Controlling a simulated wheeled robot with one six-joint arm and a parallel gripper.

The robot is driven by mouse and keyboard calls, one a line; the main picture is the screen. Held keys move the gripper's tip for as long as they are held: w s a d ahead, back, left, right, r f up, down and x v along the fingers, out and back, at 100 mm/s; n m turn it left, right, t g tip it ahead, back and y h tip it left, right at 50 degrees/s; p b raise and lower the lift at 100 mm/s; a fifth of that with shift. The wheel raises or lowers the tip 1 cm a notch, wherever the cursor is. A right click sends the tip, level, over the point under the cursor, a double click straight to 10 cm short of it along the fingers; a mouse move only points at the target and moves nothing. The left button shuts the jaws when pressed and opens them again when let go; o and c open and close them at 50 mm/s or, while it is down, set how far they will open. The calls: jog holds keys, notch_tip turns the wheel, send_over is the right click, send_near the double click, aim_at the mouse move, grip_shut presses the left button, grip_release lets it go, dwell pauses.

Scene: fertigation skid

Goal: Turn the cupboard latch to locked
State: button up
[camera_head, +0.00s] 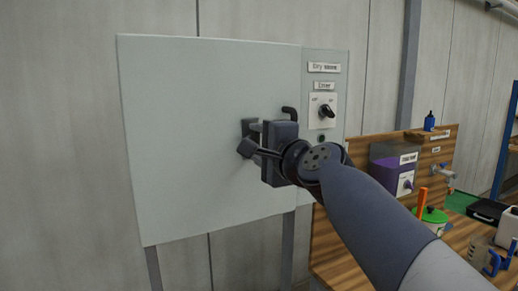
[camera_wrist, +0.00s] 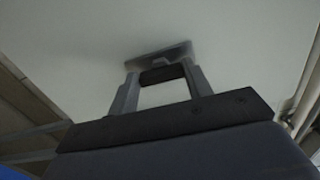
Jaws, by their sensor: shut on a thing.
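The cupboard (camera_head: 190,120) is a large pale grey box with a flat front. Its latch (camera_head: 247,126) is a small dark piece on the front, partly hidden by my gripper (camera_head: 254,139). In the wrist view the latch (camera_wrist: 160,74) is a dark bar in front of a grey plate on the pale front. My gripper also shows there (camera_wrist: 161,82), with one finger on each side of the bar, shut on it. I cannot read a locked or unlocked mark at the latch.
A side panel (camera_head: 340,75) carries labels and a black rotary switch (camera_head: 326,111). To the right, a wooden bench (camera_head: 335,262) holds a purple box (camera_head: 388,174), a green pot (camera_head: 431,219) and a blue-handled jug (camera_head: 487,258). My arm crosses in front of the bench.

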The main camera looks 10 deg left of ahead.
jog(key=shift+n, duration=0.3)
jog(key=o, duration=1)
jog(key=shift+s, duration=0.1)
jog(key=b+v, duration=0.2)
jog(key=v, duration=0.8)
jog(key=shift+s+d+b, duration=0.2)
jog(key=shift+s+b, duration=0.05)
jog(key=shift+b, duration=0.1)
jog(key=shift+w, duration=0.1)
jog(key=p+x, duration=0.2)
jog(key=x, duration=0.8)
jog(key=shift+w+a+p, duration=0.25)
jog(key=shift+p, duration=0.15)
